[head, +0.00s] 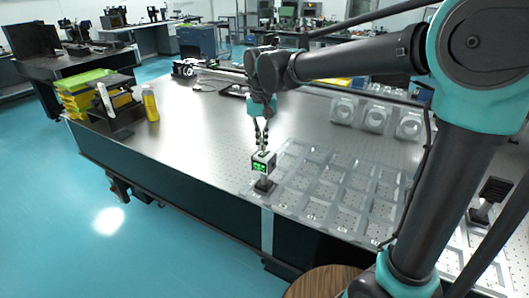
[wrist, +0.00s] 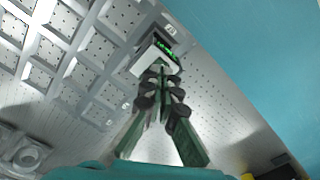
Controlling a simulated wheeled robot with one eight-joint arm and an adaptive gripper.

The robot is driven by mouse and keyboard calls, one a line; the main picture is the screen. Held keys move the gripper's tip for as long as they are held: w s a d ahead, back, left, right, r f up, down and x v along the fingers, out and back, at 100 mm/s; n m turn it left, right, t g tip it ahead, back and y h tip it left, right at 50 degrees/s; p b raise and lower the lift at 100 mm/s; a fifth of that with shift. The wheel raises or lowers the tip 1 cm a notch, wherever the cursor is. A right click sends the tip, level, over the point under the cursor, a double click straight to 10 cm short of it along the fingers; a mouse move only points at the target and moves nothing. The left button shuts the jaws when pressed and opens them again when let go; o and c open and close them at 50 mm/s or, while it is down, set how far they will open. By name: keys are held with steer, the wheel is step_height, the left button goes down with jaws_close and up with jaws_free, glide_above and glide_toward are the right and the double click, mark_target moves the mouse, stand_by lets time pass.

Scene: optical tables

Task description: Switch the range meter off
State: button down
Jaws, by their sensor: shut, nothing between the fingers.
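The range meter (head: 263,165) is a small pale box with a lit green display, on a dark stand near the table's front edge. In the wrist view the meter (wrist: 150,58) shows its white top and green digits beyond my fingers. My gripper (head: 262,146) points down, shut and empty, with its tips at or just above the meter's top. In the wrist view the tips of my gripper (wrist: 163,70) overlap the edge of the meter's top. I cannot tell whether they touch it. No switch can be made out; the fingers may hide it.
A clear tray with square compartments (head: 318,207) lies right of the meter on the perforated optical table (head: 190,128). Several white round-fronted units (head: 376,118) stand behind it. A yellow bottle (head: 150,103) and stacked yellow boxes (head: 82,95) stand at the left end. The table between is clear.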

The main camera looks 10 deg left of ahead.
mark_target(262, 154)
steer(key=shift+f, duration=1)
stand_by(0.6)
steer(key=shift+r, duration=3.5)
steer(key=shift+f, duration=3.5)
